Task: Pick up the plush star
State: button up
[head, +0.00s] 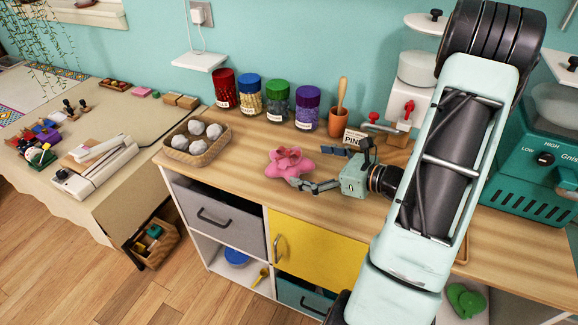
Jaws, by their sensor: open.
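The plush star (283,166) is pink and lies on the wooden counter (245,186), near its front edge above the yellow door. My gripper (321,170) is open and comes in from the right, low over the counter. One finger reaches close to the star's lower right side; I cannot tell whether it touches. The other finger sits higher and to the right, apart from the star. My arm crosses the right half of the view and hides part of the counter.
A wicker basket (167,155) of pale balls stands left of the star. Several lidded jars (249,98), an orange cup (337,122) and a small sign (354,137) stand behind. A teal machine (528,165) is at right. Bare counter lies in front of the basket.

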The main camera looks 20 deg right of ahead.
aim_at(295, 159)
jog(key=x, duration=0.5)
jog(key=shift+r, duration=0.3)
jog(key=shift+d, duration=0.1)
jog(key=c, duration=1.4)
